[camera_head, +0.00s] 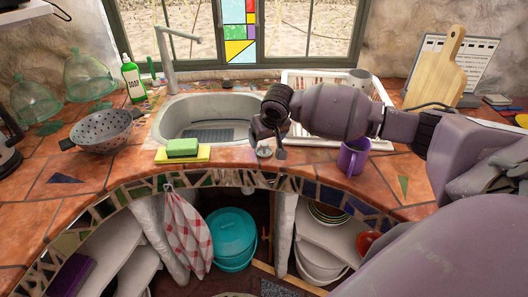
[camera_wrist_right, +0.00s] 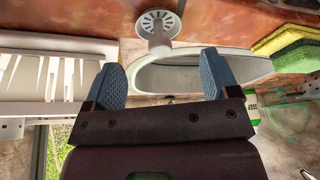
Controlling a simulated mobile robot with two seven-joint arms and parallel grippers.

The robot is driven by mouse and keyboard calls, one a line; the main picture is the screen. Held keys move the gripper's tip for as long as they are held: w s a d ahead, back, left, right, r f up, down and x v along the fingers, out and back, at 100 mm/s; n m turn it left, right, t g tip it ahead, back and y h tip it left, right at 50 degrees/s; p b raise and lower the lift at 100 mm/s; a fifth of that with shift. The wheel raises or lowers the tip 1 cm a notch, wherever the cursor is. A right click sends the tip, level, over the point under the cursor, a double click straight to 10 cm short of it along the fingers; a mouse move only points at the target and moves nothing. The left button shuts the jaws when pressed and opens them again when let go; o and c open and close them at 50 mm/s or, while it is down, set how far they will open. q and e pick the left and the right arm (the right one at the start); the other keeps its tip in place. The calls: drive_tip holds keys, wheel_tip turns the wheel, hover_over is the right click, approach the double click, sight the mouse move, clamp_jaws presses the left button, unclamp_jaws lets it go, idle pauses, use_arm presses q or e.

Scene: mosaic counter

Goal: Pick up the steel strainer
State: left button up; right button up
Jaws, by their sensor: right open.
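The small steel strainer (camera_head: 264,152), a round slotted disc with a short stem, lies on the tiled counter at the front edge of the sink. In the right wrist view the strainer (camera_wrist_right: 158,22) is at top centre, its stem pointing toward the gap between my fingers. My right gripper (camera_head: 280,151) is close beside it, just right of it in the head view. In the wrist view my right gripper (camera_wrist_right: 164,78) is open, with two blue pads apart and nothing between them. My left gripper is not in view.
A yellow-green sponge (camera_head: 182,148) lies left of the strainer, and a grey colander (camera_head: 103,130) farther left. A purple mug (camera_head: 353,158) stands to the right, under my right forearm. The sink (camera_head: 167,122) and white dish rack (camera_head: 300,76) lie behind. The counter's curved front edge is near.

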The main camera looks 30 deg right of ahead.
sight(265, 144)
drive_tip(key=x, duration=0.5)
drive_tip(key=shift+s+f+b, duration=0.15)
drive_tip(key=shift+b, duration=0.2)
drive_tip(key=c, duration=0.9)
